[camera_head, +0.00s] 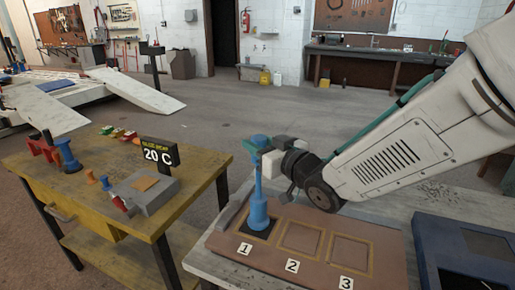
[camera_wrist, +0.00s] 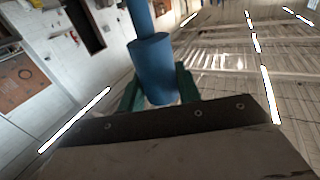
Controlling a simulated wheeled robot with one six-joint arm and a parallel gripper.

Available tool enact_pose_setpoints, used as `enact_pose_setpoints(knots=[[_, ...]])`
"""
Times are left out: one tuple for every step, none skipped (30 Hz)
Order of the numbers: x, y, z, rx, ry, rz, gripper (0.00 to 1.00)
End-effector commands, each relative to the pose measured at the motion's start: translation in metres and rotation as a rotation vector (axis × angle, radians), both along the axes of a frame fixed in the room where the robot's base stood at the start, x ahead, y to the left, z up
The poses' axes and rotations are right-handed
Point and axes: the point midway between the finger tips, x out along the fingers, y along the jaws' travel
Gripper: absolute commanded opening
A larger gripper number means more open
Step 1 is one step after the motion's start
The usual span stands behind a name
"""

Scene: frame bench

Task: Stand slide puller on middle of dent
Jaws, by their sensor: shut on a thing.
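The blue slide puller (camera_head: 258,190) stands upright, with a wide foot, a thin rod and a wider top. My gripper (camera_head: 257,147) has green fingers shut around its upper part. In the wrist view, the blue cylinder (camera_wrist: 153,72) of the puller sits between the green fingers of my gripper (camera_wrist: 158,90). The puller's foot is over the dark square in frame 1 of the brown panel (camera_head: 222,241). I cannot tell whether the foot touches the panel. No dent shape can be made out; the foot hides part of the dark square (camera_head: 262,234).
Empty frames 2 (camera_head: 300,237) and 3 (camera_head: 350,256) lie to the right. A dark blue tray-like part (camera_head: 440,270) is at the far right. The yellow bench (camera_head: 100,215) at left holds a 20 C display (camera_head: 160,155), a grey box (camera_head: 140,195) and another blue tool (camera_head: 67,156).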

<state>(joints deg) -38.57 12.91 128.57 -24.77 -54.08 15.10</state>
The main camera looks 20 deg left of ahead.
Motion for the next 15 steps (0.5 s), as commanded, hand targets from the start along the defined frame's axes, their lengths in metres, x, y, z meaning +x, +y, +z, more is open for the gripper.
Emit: enact_pose_setpoints(knots=[[0.0,0.0,-0.004,0.002,0.0,-0.001,0.0],[0.001,0.0,-0.007,0.002,0.0,-0.001,0.0],[0.001,0.0,-0.01,0.002,0.0,-0.001,0.0],[0.001,0.0,-0.012,0.002,0.0,-0.001,0.0],[0.0,0.0,-0.012,0.003,-0.002,-0.001,0.0],[0.0,0.0,-0.012,0.003,-0.002,0.0,0.0],[0.0,0.0,-0.012,0.003,-0.003,0.0,0.0],[0.0,0.0,-0.012,0.004,-0.003,0.0,0.0],[0.0,0.0,-0.012,0.004,-0.003,0.0,0.0],[0.0,0.001,-0.012,0.003,-0.003,0.001,0.0],[0.0,0.001,-0.012,0.003,-0.003,0.001,0.0],[0.0,0.001,-0.012,0.003,-0.002,0.001,0.0],[-0.001,0.001,-0.013,0.003,-0.002,0.002,0.0],[-0.001,0.002,-0.013,0.003,-0.002,0.002,0.0],[-0.001,0.002,-0.015,0.003,-0.002,0.003,0.0]])
